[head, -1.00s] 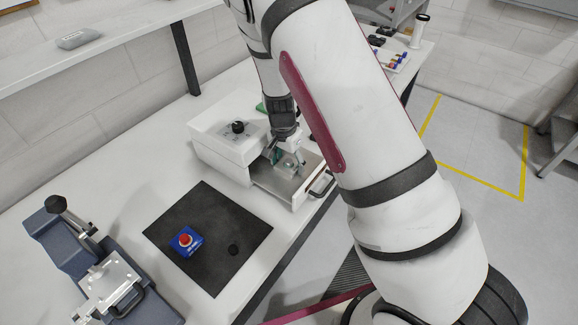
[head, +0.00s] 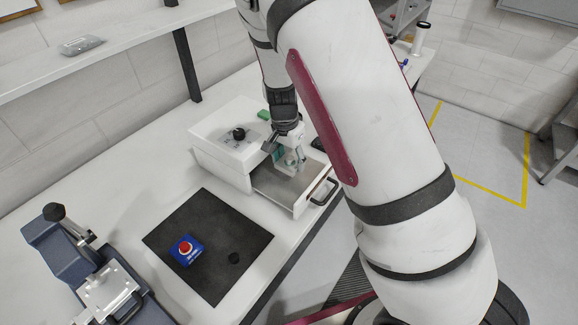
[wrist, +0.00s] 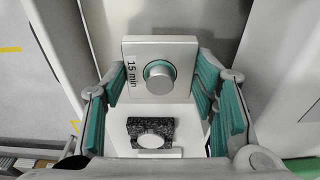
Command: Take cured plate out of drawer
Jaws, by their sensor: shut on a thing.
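My gripper (head: 290,158) reaches down over the open drawer (head: 272,187) of the white box (head: 225,146). In the wrist view its teal-padded fingers (wrist: 162,78) are shut on the plate, at either side of a round metal knob. The plate (wrist: 183,52) is pale grey and bears the label "15 min". Below the knob a dark speckled piece with a white oval (wrist: 150,141) shows. In the head view the plate is mostly hidden by my gripper; its exact height above the drawer floor cannot be told.
A black mat (head: 208,275) holds a blue box with a red button (head: 186,249). A dark blue clamp fixture (head: 75,255) stands at the left. A shelf (head: 130,35) runs above the table. A black handle (head: 325,192) juts from the drawer front.

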